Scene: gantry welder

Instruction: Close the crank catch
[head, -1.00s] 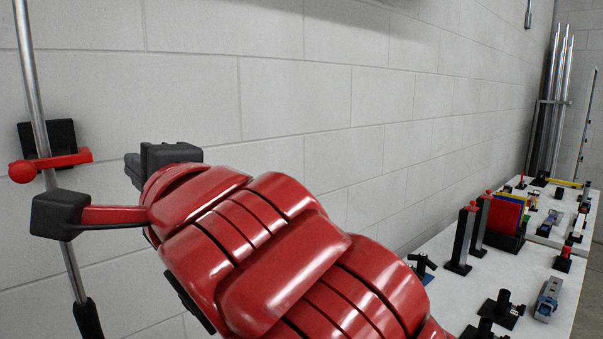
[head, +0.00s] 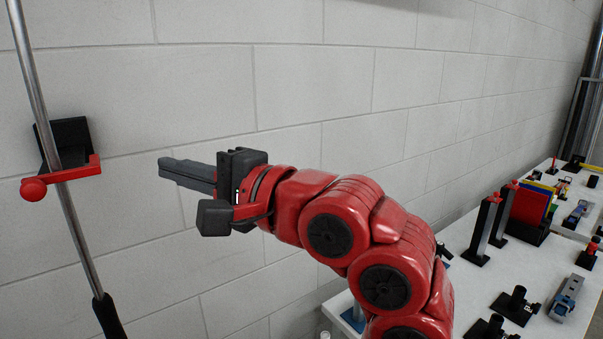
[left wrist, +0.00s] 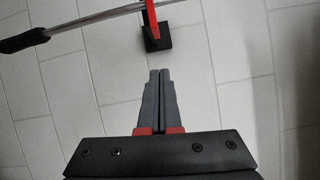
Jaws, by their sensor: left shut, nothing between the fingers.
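The crank catch is a black wall bracket (head: 72,138) with a red arm (head: 78,173) ending in a red ball knob (head: 33,189), at the left of the head view. The red arm crosses in front of a tilted metal crank rod (head: 42,103) with a black grip (head: 110,316) below. In the left wrist view the red arm (left wrist: 152,18) and bracket (left wrist: 157,38) lie beyond the fingertips. My left gripper (head: 162,170) is shut and empty, right of the catch and apart from it, pointing toward it. My right gripper is not in view.
A pale block wall (head: 290,90) stands behind the catch. A white table (head: 520,268) at the right carries several small fixtures, two posts and upright coloured panels (head: 530,205). The space between my left gripper and the catch is clear.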

